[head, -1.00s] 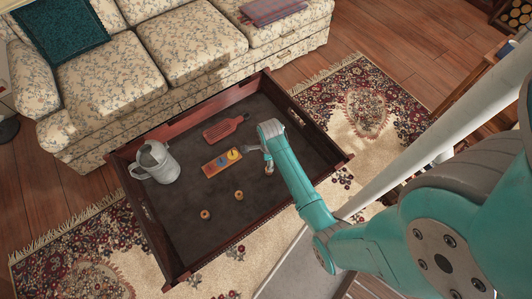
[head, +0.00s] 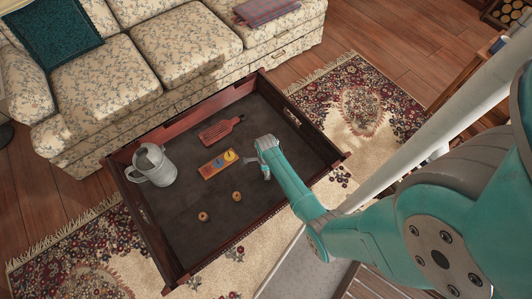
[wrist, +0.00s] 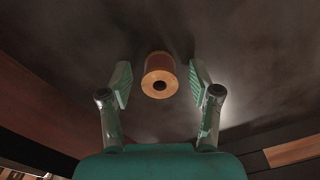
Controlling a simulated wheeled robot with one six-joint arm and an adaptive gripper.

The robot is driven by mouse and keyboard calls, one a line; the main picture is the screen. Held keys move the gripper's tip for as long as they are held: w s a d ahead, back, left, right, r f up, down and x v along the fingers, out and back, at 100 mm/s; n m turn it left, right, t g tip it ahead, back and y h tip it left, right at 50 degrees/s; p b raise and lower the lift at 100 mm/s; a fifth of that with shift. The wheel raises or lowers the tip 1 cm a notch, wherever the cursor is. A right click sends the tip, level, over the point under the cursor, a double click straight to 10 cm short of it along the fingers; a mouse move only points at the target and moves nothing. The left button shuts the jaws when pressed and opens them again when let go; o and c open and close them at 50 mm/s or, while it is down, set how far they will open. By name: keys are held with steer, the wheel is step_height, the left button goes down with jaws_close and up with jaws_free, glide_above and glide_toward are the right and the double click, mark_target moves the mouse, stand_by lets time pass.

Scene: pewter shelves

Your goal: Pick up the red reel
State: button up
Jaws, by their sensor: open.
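In the wrist view the reel (wrist: 160,64) has a reddish-brown wound middle and a pale wooden end with a dark hole. It sits between the two fingers of my gripper (wrist: 160,82), with a gap on each side. My gripper is open and holds nothing. In the head view my gripper (head: 259,168) is low over the right part of the dark tray table (head: 186,238). The reel cannot be made out there, behind or beneath the gripper.
An orange board with a yellow disc (head: 218,164) lies just left of my gripper. A red slatted paddle (head: 221,129), a grey metal jug (head: 153,165) and two small tan reels (head: 237,196) (head: 203,216) are also on the tray. Raised wooden walls surround it. A floral sofa (head: 187,45) stands behind.

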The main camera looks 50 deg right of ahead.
steer(key=shift+c, duration=0.2)
steer(key=c, duration=1)
steer(key=shift+r, duration=0.15)
